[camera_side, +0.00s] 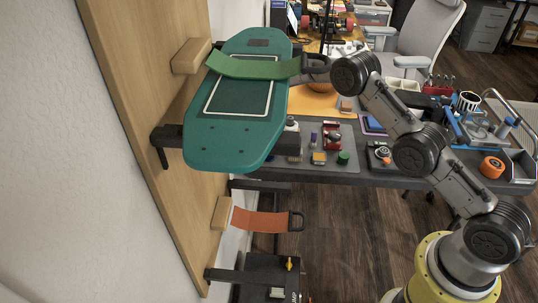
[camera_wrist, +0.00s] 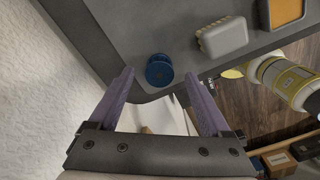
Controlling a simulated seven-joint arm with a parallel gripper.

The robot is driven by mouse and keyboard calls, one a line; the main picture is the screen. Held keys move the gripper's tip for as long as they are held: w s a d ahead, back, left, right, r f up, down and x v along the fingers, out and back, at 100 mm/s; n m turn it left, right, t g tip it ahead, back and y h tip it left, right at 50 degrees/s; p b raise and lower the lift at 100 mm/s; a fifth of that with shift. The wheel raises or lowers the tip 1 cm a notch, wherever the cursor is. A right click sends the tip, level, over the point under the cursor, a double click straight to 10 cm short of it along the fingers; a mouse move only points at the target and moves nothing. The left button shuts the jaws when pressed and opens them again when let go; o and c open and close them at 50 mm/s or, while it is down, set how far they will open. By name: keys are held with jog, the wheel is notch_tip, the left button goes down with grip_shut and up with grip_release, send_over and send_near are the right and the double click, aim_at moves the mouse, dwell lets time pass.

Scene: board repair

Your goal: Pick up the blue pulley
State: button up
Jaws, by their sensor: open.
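The blue pulley (camera_wrist: 159,70) shows in the wrist view as a small spool-shaped part on a dark grey surface, close to that surface's corner. I cannot pick it out in the side view. My gripper (camera_wrist: 159,76) is open, with its two purple-grey fingers apart. In the wrist view the pulley appears between the fingertips, with nothing held. The pulley seems to lie beyond the tips; I cannot tell how far. In the side view my fingers are not clearly visible near the teal board.
In the wrist view a grey ribbed block (camera_wrist: 222,37) and an orange-topped part (camera_wrist: 285,12) lie right of the pulley. A pale wall (camera_wrist: 40,90) is at left. In the side view a teal board (camera_side: 235,120) with a green strap (camera_side: 250,67) stands beside the table (camera_side: 400,181).

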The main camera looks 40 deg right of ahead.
jog(key=shift+f, duration=0.7)
grip_shut()
